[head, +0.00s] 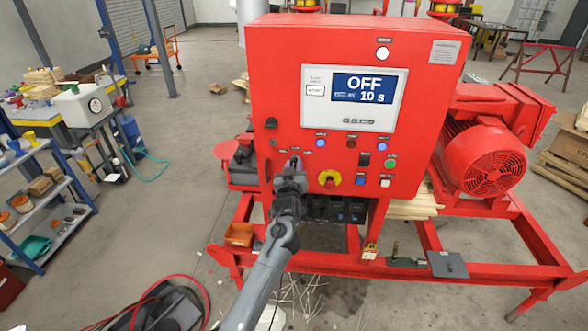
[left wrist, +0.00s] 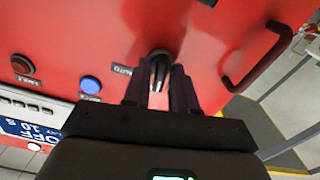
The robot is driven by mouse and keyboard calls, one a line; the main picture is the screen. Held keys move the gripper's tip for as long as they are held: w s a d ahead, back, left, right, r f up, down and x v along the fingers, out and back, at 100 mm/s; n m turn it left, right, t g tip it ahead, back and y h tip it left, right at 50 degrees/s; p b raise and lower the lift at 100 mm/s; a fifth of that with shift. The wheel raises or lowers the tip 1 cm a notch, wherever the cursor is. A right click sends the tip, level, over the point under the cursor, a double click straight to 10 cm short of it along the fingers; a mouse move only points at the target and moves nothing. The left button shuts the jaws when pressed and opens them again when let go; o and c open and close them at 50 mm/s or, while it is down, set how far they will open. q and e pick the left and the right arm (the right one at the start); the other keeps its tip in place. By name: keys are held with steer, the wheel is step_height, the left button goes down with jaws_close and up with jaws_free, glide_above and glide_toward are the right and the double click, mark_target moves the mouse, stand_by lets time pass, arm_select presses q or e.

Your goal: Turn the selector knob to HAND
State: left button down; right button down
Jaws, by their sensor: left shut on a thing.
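The red control cabinet (head: 285,90) faces me, and its display (head: 362,88) reads OFF and 10 s. The selector knob (left wrist: 158,56) is small and dark with a pale pointer line, on the red panel, with an AUTO label (left wrist: 122,69) beside it. My left gripper (left wrist: 158,88) is shut on the knob, with one dark finger on each side of it. In the head view my left gripper (head: 292,172) reaches the lower left of the cabinet front and hides most of the knob. My right gripper is not in view.
A dark handle (left wrist: 255,60) stands out from the cabinet near the knob. A red motor (head: 485,155) is at the right.

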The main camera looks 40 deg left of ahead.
arm_select(q)
steer(key=shift+n+b, duration=0.95)
steer(key=shift+n, duration=2.85)
steer(key=c, duration=1.2)
jaws_free()
steer(key=shift+o, duration=0.2)
